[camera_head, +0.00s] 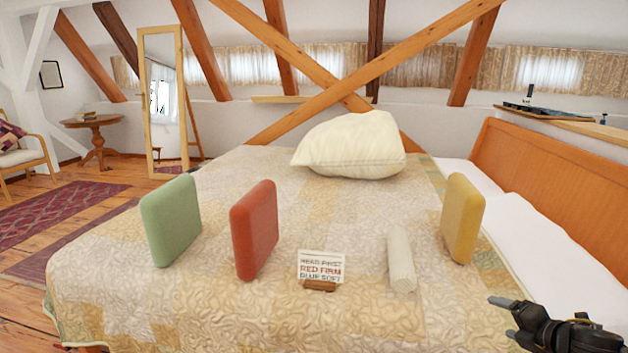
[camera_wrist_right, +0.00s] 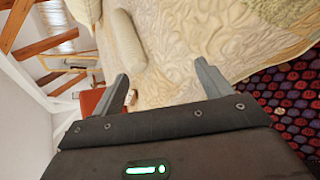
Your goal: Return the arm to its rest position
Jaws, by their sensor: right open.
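My right gripper (camera_head: 503,318) is at the lower right of the head view, beside the right edge of the bed (camera_head: 330,325). In the right wrist view my right gripper (camera_wrist_right: 163,70) has its two fingers spread wide, with nothing between them. The arm behind it is mostly cut off by the frame edge. My left gripper and arm are not in view.
A green cushion (camera_head: 172,220), red cushion (camera_head: 254,229), yellow cushion (camera_head: 463,218), small sign (camera_head: 320,267) and white roll (camera_head: 400,258) are on the bed. A cream pillow (camera_head: 350,147) lies behind. An orange headboard (camera_head: 560,180) stands right.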

